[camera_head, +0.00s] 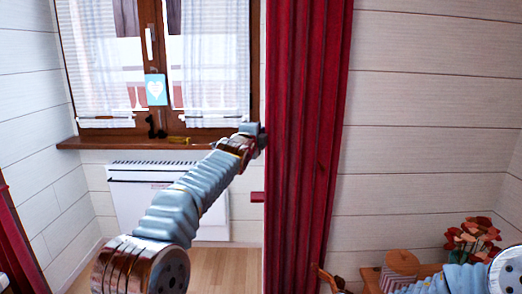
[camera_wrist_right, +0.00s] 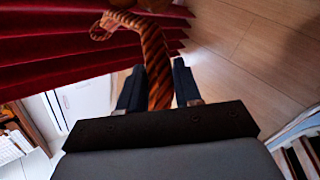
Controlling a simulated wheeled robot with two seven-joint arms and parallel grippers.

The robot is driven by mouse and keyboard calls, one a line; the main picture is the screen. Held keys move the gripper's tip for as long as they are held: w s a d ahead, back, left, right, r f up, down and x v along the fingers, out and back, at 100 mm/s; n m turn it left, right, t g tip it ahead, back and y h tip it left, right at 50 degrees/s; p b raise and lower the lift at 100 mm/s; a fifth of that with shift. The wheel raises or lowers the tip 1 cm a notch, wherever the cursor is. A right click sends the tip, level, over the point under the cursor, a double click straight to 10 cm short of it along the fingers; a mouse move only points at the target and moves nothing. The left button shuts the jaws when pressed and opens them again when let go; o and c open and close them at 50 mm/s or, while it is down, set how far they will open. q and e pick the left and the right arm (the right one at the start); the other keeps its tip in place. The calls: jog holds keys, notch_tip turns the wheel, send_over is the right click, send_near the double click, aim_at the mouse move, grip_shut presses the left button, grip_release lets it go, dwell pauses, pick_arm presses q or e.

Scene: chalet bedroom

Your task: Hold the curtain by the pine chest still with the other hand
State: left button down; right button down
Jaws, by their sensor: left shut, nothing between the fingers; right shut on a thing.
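The dark red curtain (camera_head: 307,130) hangs in long folds to the right of the window. My left gripper (camera_head: 258,134) is at the curtain's left edge, at sill height; it is shut with nothing in it. Whether it touches the cloth I cannot tell. In the right wrist view my right gripper (camera_wrist_right: 158,76) is shut on an orange-brown twisted rope (camera_wrist_right: 152,42), beside the red curtain folds (camera_wrist_right: 60,50). In the head view a bit of the rope (camera_head: 327,279) shows at the curtain's lower right. A pine top, probably the chest (camera_head: 372,276), is at the lower right, partly hidden.
Red flowers (camera_head: 470,240) and a round wooden piece (camera_head: 402,262) stand at the lower right. The window sill (camera_head: 100,143) holds small items. A white heater (camera_head: 125,190) is below it. Another red curtain (camera_head: 18,245) hangs at far left. The wooden floor (camera_head: 215,262) between is clear.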

dwell(0.5)
jog(key=w+a+r+m+t+h, duration=0.2)
jog(key=w+a+r+m+h, duration=0.1)
jog(key=a+m, duration=0.25)
jog(key=w+a+r+m+t+h, duration=0.3)
jog(key=a+m+h, duration=0.1)
jog(key=a, duration=0.2)
notch_tip(320, 180, up, 16)
jog(key=w+a+m+h, duration=0.2)
jog(key=a+m+h, duration=0.1)
jog(key=m+h, duration=0.15)
jog(key=w+f, duration=0.2)
jog(key=w, duration=0.7)
jog(key=shift+w+d, duration=0.15)
jog(key=shift+d, duration=0.05)
jog(key=shift+h, duration=0.25)
